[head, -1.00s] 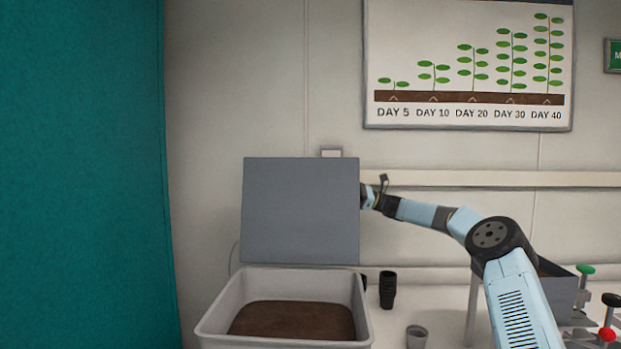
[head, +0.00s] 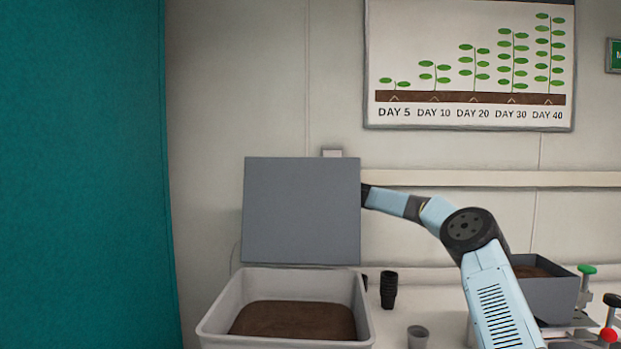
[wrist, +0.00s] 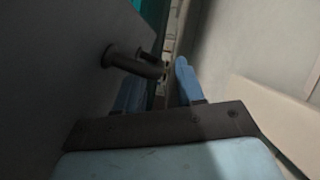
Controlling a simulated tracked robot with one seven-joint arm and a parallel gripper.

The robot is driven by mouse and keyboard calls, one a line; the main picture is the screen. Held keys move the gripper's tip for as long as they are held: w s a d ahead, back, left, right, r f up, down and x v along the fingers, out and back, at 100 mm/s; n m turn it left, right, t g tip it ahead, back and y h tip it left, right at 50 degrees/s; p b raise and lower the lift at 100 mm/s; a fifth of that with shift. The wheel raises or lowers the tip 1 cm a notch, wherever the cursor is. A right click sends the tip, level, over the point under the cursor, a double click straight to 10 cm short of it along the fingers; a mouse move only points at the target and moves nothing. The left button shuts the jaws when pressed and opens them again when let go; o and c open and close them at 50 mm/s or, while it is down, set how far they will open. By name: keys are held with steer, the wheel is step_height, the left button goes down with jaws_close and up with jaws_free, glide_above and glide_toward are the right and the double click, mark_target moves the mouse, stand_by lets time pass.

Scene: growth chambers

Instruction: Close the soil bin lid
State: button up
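The soil bin (head: 215,322) is a light grey tub with brown soil inside, low in the head view. Its grey lid (head: 301,210) stands upright at the bin's back edge, open. In the wrist view the lid's dark face (wrist: 70,70) fills the left side, and a dark bar handle (wrist: 130,62) sticks out from it. My gripper (wrist: 158,76) is behind the lid, hidden in the head view. Its two blue fingers are apart, with the handle's end near the gap between them. I cannot tell whether they touch it.
Black stacked pots (head: 388,290) and a small grey pot (head: 418,336) stand right of the bin. A dark grey soil box (head: 545,293) is farther right. A teal curtain (head: 80,170) is at left. The wall (head: 430,230) is close behind the lid.

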jaws_close()
stand_by(0.3)
stand_by(0.3)
